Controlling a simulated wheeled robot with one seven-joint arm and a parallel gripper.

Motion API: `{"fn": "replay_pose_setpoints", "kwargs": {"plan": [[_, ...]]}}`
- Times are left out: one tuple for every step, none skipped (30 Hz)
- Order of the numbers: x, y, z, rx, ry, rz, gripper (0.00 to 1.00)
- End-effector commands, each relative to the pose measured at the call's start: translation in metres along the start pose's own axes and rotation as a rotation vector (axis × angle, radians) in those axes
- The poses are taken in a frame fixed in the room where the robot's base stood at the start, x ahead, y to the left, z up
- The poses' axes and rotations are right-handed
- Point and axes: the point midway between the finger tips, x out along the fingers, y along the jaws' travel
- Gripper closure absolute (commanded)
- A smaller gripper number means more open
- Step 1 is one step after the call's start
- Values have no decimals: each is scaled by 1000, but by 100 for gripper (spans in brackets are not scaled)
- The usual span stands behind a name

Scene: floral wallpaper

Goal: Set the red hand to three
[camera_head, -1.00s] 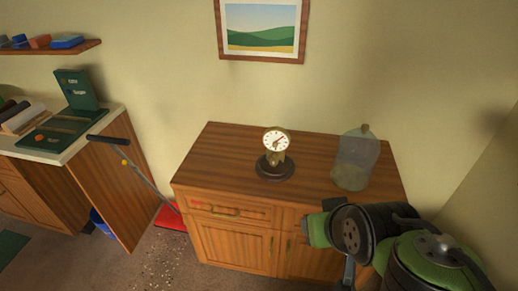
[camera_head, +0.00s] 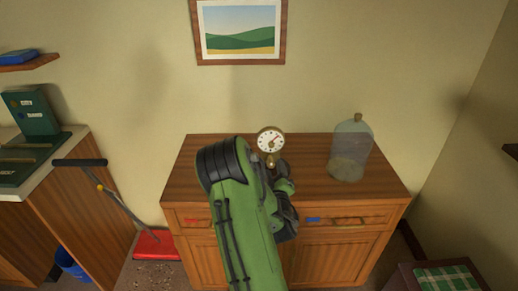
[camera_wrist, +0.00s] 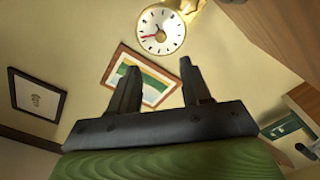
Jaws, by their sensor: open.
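A small clock (camera_head: 270,140) with a round white dial and brass rim stands on the wooden cabinet. My green arm hides its base in the head view. The red hand (camera_wrist: 150,37) points to the left in that view; a dark hand also shows. My gripper (camera_wrist: 158,66) is open and empty, its fingers apart from the dial in the picture.
A glass bell jar (camera_head: 351,150) stands on the cabinet (camera_head: 310,147), right of the clock. A framed landscape (camera_head: 239,30) hangs on the wall behind. A green-check-covered stool (camera_head: 440,278) is at the lower right. A handled tool (camera_head: 100,180) leans by the left counter.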

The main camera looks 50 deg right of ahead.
Motion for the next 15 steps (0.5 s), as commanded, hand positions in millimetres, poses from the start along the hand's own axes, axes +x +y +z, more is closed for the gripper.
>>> {"fn": "replay_pose_setpoints", "kwargs": {"plan": [[13, 1, -2, 0, 4, 0, 52], [21, 1, -2, 0, 4, -1, 52], [31, 1, -3, 1, 4, -1, 52], [38, 1, -3, 0, 4, -1, 52], [46, 1, -3, 0, 4, -1, 52], [56, 1, -3, 0, 4, -1, 52], [64, 1, -2, 0, 3, 0, 52], [72, 1, -2, 0, 3, 0, 52], [82, 1, -2, 1, 3, -1, 52], [89, 1, -2, 1, 3, 0, 52], [96, 0, -1, 1, 2, 0, 52], [104, 0, -1, 1, 2, -1, 52], [110, 0, -2, 2, 3, -1, 52], [114, -1, -1, 2, 2, -1, 52], [120, -1, -1, 3, 1, -1, 52]]}}
